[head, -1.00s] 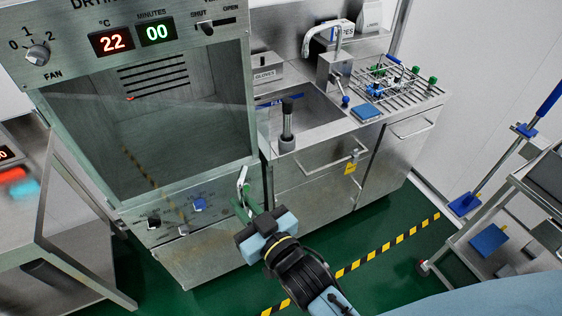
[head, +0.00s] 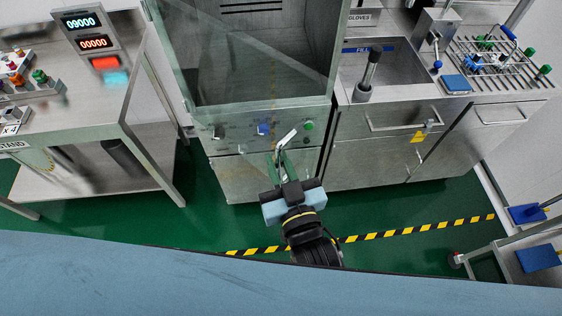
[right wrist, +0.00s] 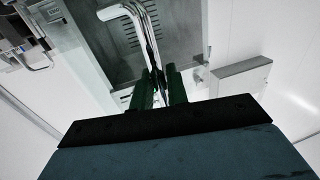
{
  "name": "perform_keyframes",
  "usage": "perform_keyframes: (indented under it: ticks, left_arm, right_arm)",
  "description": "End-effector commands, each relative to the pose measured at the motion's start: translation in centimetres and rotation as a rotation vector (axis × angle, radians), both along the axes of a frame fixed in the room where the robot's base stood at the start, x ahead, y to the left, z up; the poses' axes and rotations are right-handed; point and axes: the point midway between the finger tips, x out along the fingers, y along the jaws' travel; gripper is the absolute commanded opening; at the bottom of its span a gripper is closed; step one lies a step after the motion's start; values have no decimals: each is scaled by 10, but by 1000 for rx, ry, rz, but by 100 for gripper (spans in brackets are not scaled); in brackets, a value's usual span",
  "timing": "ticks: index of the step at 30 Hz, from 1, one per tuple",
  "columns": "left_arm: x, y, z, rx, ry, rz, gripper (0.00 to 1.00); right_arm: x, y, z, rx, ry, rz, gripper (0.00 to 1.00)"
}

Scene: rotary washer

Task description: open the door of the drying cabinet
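The drying cabinet (head: 265,175) stands ahead, with a large glass door (head: 255,75) above a panel of knobs. I cannot tell for sure whether the door stands ajar. The pale metal door handle (head: 289,137) is tilted near the door's lower right. My right gripper (head: 281,160) reaches it from below, with its green fingers closed around the handle. In the right wrist view, the bent handle bar (right wrist: 150,40) runs down between the two green fingers (right wrist: 159,88). The finger tips are partly hidden there. My left gripper is not in view.
A sink counter (head: 385,112) with a drying rack (head: 485,65) adjoins the cabinet on the right. A steel bench (head: 95,120) with displays stands at the left. A trolley (head: 520,262) is at the lower right. Green floor (head: 375,210) lies open before the cabinet.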

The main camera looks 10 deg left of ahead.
Motion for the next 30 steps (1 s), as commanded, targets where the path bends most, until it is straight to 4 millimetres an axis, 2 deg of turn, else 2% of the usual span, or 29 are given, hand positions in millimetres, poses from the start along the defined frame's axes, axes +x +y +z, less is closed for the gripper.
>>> perform_keyframes:
  ticks: [1,3,14,17,24,30]
  left_arm:
    - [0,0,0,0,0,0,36]
    - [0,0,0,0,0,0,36]
    - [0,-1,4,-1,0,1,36]
    - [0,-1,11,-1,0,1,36]
    - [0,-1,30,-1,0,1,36]
    - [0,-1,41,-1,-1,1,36]
  right_arm:
    - [0,0,0,0,-1,0,23]
    - [0,0,0,0,0,0,29]
    - [-6,-3,-1,-1,5,-1,29]
    - [-19,-9,0,-1,7,-1,29]
    - [-69,-31,2,-3,6,1,29]
    - [-103,-47,1,0,5,0,29]
